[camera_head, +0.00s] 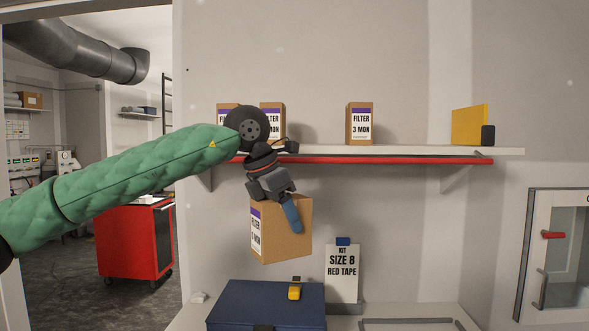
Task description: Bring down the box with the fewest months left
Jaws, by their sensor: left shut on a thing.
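My left gripper (283,205) is shut on a brown filter box (280,240) with a purple-topped label. It holds the box below the shelf, in front of the wall, slightly tilted. The label is turned aside and its month number is hard to read. On the shelf (400,151) stand more filter boxes: one labelled "3 MON" (360,123), one partly behind my arm (273,122), and one at the left (227,112), largely hidden. The month numbers on these two are hidden or unclear. My right gripper is out of view.
A red rail (400,160) runs along the shelf front. A yellow panel (468,126) and a dark object stand at the shelf's right. Below are a blue case (265,305) and a "SIZE 8 RED TAPE" sign (342,273).

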